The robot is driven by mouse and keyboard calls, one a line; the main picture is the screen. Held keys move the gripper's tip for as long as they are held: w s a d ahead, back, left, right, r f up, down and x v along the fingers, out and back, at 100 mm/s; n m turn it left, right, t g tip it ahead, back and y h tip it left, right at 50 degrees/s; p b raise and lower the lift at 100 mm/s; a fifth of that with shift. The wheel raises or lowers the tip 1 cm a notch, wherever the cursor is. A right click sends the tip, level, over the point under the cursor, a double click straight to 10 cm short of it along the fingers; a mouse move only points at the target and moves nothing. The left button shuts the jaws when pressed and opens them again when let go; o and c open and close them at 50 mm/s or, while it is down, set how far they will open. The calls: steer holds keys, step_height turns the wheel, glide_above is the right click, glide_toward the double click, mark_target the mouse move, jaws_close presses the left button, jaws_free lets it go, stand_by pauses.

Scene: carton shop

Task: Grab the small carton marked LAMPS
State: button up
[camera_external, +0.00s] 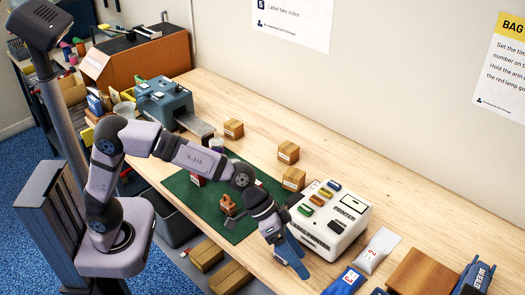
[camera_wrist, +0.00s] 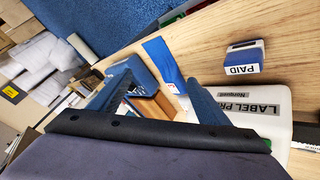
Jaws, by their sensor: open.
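Three small brown cartons with white labels stand on the wooden bench in the external view. One carton (camera_external: 233,128) is at the back left, a second (camera_external: 288,152) is in the middle, and a third (camera_external: 293,179) is beside the printer. Their labels are too small to read, so I cannot tell which is LAMPS. My gripper (camera_external: 298,264) is in front of the printer, to the front right of all three cartons and apart from them. Its blue fingers are open, with nothing held between them; they also show in the wrist view (camera_wrist: 162,78). I cannot identify any small carton there.
The white label printer (camera_external: 330,218) stands close by my gripper. A green mat (camera_external: 180,186) holds small items, including an orange-brown one (camera_external: 227,204). White (camera_external: 377,250) and blue (camera_external: 345,282) pouches lie at right. A PAID stamp (camera_wrist: 243,58) shows in the wrist view.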

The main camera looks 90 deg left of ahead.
steer(key=w+a+r+n+t+y+p, duration=0.1)
steer(key=w+a+r+t+y+p, duration=0.15)
steer(key=a+r, duration=0.9)
steer(key=w+a+r+t+y+p, duration=0.1)
steer(key=w+a+r+t+y, duration=0.3)
steer(key=a+r, duration=0.8)
steer(key=n+g+y+b, duration=0.3)
steer(key=n+g+y, duration=0.1)
steer(key=n+y, duration=0.35)
glide_above(290, 149)
steer(key=a, duration=0.2)
steer(key=shift+m, duration=0.35)
steer(key=f, duration=2.5)
steer(key=shift+w+d+f, duration=0.1)
steer(key=shift+w+d, duration=0.05)
steer(key=shift+w, duration=0.2)
steer(key=shift+s+a+f+y, duration=0.25)
steer(key=shift+a+y, duration=0.05)
steer(key=shift+f+b, duration=0.45)
steer(key=shift+f, duration=1.45)
step_height(290, 149, down, 3)
steer(key=shift+f, duration=0.1)
steer(key=shift+x, duration=0.85)
steer(key=shift+w+a+f+p, duration=0.25)
steer(key=shift+w+a+p, duration=0.1)
steer(key=shift+w, duration=0.1)
steer(key=shift+c, duration=0.6)
